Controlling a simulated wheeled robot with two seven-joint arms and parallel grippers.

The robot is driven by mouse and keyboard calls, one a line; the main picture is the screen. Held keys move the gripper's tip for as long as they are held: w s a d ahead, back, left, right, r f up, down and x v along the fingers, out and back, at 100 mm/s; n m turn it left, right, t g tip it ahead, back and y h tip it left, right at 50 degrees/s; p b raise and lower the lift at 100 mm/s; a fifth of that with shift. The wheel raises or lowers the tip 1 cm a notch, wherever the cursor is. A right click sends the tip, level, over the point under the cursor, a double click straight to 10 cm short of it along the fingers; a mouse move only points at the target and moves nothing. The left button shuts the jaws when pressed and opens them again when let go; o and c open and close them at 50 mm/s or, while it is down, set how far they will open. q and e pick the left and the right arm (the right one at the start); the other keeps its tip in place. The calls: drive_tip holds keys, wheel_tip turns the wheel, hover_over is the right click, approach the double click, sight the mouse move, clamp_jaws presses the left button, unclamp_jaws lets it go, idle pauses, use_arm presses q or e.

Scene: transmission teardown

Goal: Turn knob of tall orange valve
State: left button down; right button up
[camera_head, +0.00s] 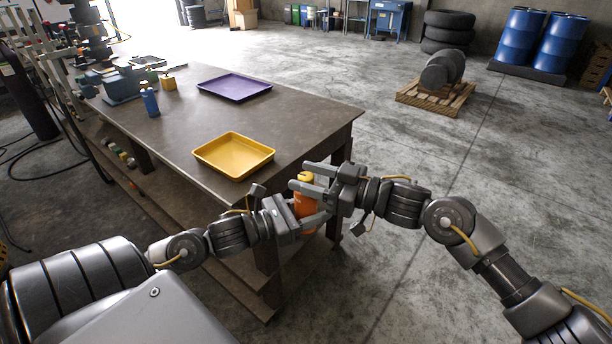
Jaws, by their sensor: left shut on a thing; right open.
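The tall orange valve (305,206) is held upright in front of the table's near right corner, off the tabletop. Its yellow knob (306,176) is on top. My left gripper (312,212), the lower one, is shut on the orange body. My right gripper (305,177) comes in from the right at the knob's height. Its fingers are open, with the knob between or very close to them; I cannot tell whether they touch it. The fingers of both grippers hide parts of the valve.
The table (300,115) carries a yellow tray (234,155), a purple tray (235,87), a blue bottle-like part (150,103), a small yellow-orange part (169,82) and a vise (122,85). A pallet (436,97) stands on the floor behind.

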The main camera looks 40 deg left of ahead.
drive_tip(key=shift+s+a, duration=0.15)
drive_tip(key=shift+a, duration=0.25)
drive_tip(key=c, duration=0.9)
drive_tip(key=shift+a+n+g+h, duration=0.2)
drive_tip(key=shift+n+g+h, duration=1)
drive_tip(key=shift+n+g, duration=0.85)
drive_tip(key=shift+c, duration=0.2)
drive_tip(key=shift+m+g, duration=0.45)
drive_tip(key=shift+d, duration=0.1)
drive_tip(key=o, duration=0.9)
drive_tip(key=shift+o, duration=0.2)
